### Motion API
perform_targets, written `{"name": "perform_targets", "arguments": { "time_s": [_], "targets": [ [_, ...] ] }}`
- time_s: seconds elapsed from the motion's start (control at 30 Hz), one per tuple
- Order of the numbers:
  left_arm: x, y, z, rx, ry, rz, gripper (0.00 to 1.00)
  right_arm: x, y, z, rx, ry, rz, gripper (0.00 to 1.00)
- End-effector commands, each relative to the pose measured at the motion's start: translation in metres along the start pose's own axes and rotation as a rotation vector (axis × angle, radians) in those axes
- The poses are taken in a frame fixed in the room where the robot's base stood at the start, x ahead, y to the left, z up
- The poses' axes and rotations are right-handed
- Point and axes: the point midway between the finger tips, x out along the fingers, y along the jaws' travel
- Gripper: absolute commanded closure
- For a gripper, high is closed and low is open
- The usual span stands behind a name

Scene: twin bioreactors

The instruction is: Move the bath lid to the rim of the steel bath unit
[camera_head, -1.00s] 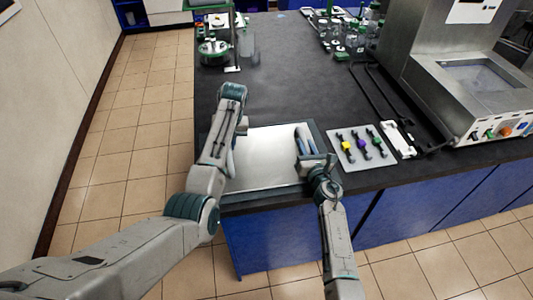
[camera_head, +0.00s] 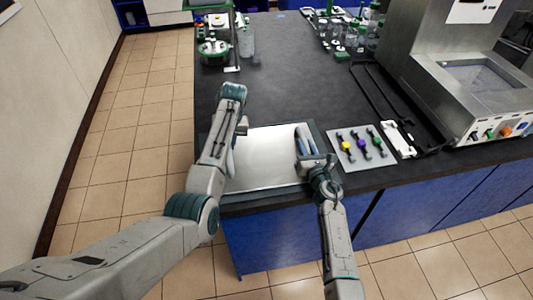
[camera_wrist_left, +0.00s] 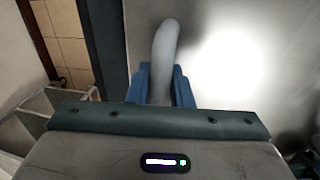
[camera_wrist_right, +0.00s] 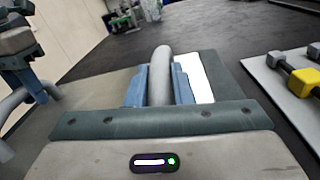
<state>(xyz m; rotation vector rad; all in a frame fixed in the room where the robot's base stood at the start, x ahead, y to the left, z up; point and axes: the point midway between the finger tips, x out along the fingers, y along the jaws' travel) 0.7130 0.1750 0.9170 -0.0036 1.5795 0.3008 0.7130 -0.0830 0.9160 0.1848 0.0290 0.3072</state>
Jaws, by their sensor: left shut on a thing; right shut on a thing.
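The bath lid (camera_head: 265,160) is a flat, shiny steel plate with a dark border, at the near edge of the dark bench. My left gripper (camera_wrist_left: 161,84) is shut on a grey bar handle at the lid's left side. My right gripper (camera_head: 305,140) is shut on the matching handle (camera_wrist_right: 160,72) at the lid's right side. From these views I cannot tell whether the lid rests on the bench or is slightly raised. The steel bath unit (camera_head: 435,85) stands at the right of the bench, with a rectangular basin (camera_head: 482,76) and a control panel.
Glassware (camera_head: 343,38) stands at the back. The bench middle is clear.

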Motion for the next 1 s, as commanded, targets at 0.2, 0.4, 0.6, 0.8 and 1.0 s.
{"name": "perform_targets", "arguments": {
  "time_s": [0.2, 0.4, 0.6, 0.8, 1.0],
  "targets": [
    [0.000, 0.000, 0.001, 0.000, -0.003, -0.001, 1.00, 0.000, 0.001, 0.000, -0.001, 0.000, 0.004, 1.00],
    [-0.003, 0.000, 0.001, -0.001, -0.005, -0.001, 1.00, 0.000, 0.001, 0.003, -0.001, -0.003, 0.004, 1.00],
    [-0.013, 0.002, 0.001, -0.001, -0.005, -0.001, 1.00, 0.000, 0.003, 0.013, -0.001, -0.002, 0.004, 1.00],
    [-0.029, 0.005, 0.002, -0.001, -0.005, -0.001, 1.00, 0.000, 0.006, 0.029, 0.000, -0.002, 0.004, 1.00],
    [-0.046, 0.009, 0.002, -0.001, -0.005, -0.001, 1.00, 0.000, 0.009, 0.045, 0.000, -0.002, 0.004, 1.00]
  ]
}}
